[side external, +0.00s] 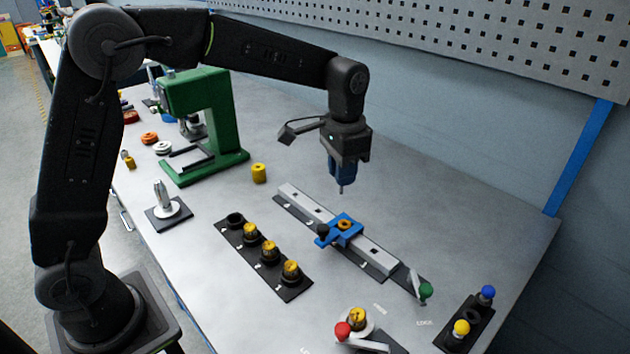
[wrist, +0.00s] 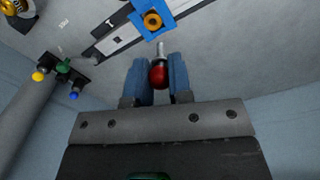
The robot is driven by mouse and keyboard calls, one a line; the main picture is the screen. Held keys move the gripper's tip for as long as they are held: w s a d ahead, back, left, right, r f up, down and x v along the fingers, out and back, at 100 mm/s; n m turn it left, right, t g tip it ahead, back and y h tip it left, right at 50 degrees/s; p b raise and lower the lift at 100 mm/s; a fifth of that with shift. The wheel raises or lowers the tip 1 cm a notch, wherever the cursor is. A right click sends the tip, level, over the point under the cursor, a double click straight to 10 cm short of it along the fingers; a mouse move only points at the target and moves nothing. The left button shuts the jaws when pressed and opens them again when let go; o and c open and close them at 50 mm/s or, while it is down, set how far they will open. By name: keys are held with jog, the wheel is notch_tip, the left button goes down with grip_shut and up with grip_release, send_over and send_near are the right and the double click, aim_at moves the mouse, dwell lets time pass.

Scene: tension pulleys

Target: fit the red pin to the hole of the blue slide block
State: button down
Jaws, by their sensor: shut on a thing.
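My gripper (side external: 342,172) is shut on the red pin (wrist: 158,74), its blue fingers on either side of the round red head. The pin's grey shank (side external: 340,188) points down below the fingers in the side view. The blue slide block (side external: 352,238) sits on a grey rail, below and apart from the pin. A yellow-orange ring surrounds its hole (side external: 344,224). In the wrist view the block (wrist: 150,17) is at the top, beyond the pin tip. The red head is hidden by the fingers in the side view.
The grey rail (side external: 376,258) has a green-knobbed lever (side external: 425,291) at its near end. A dark holder (side external: 450,341) bears blue and yellow pins. A row of yellow-topped pulleys (side external: 269,250) lies left of the rail. A green press (side external: 212,120) stands behind; a red-knobbed lever (side external: 343,331) is in front.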

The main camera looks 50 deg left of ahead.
jog(key=d, duration=0.1)
send_over(345, 216)
jog(key=s+d, duration=0.2)
notch_tip(345, 216, down, 6)
jog(key=shift+m, duration=0.3)
jog(key=shift+f, duration=0.45)
dwell(1.4)
jog(key=shift+f, duration=1.25)
jog(key=shift+f, duration=0.15)
jog(key=shift+a+f, duration=0.1)
jog(key=shift+f, duration=0.25)
jog(key=shift+f, duration=0.1)
jog(key=c, duration=1)
grip_release()
jog(key=shift+o, duration=0.2)
